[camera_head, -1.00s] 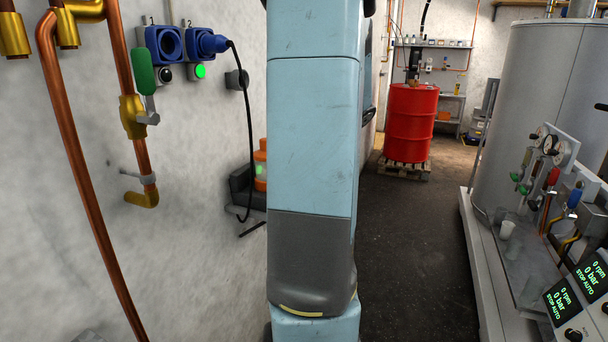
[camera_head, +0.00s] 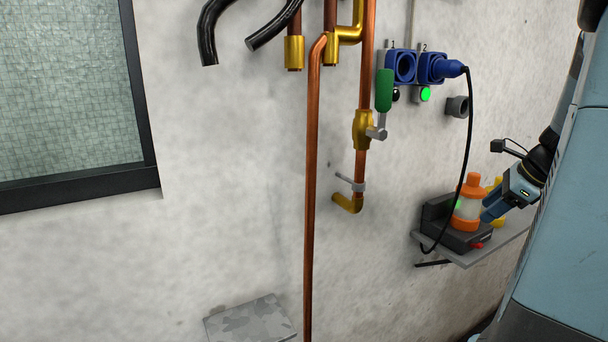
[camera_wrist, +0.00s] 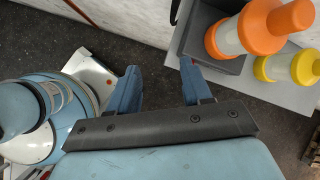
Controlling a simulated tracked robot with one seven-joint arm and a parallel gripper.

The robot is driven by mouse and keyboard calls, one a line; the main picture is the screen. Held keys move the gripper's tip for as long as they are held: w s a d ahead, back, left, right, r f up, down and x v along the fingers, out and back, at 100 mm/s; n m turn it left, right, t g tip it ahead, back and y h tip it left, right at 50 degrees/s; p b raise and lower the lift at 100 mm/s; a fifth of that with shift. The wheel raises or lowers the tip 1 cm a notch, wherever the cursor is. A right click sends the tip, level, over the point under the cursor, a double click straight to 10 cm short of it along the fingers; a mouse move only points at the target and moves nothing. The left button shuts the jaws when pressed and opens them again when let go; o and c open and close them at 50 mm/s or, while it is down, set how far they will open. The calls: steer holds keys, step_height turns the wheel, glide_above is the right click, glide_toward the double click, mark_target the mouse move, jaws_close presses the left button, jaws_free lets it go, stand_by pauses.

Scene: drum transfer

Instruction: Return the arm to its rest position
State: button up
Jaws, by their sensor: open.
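My gripper (camera_wrist: 160,92) is open in the wrist view, its two blue fingers spread apart with nothing between them. In the head view my gripper (camera_head: 497,207) is partly visible at the right, close to the wall shelf and next to an orange-capped container (camera_head: 468,203). That container also shows in the wrist view (camera_wrist: 240,36), just beyond the right finger; I cannot tell whether they touch. A yellow-capped container (camera_wrist: 288,68) stands beside it. In the head view, much of my arm covers the right edge.
The grey wall shelf (camera_head: 482,250) carries a dark base unit (camera_head: 452,229) under the orange-capped container. A black cable hangs from the blue plug (camera_head: 446,68). Copper pipes (camera_head: 313,200) and a green-handled valve (camera_head: 384,92) run down the wall. A window (camera_head: 70,90) is at left.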

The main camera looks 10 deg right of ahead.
steer(key=s+a+r+n+h, duration=0.1)
steer(key=s+a+n, duration=0.3)
steer(key=a+n, duration=0.4)
steer(key=s+a+r+n+h, duration=0.1)
steer(key=s+a+n, duration=0.3)
steer(key=a+n, duration=0.5)
steer(key=s+a+r+n+h, duration=0.1)
steer(key=s+a+n, duration=0.3)
steer(key=a+n, duration=0.4)
steer(key=shift+s+a+r, duration=0.4)
steer(key=shift+a+r, duration=0.15)
steer(key=shift+r, duration=0.15)
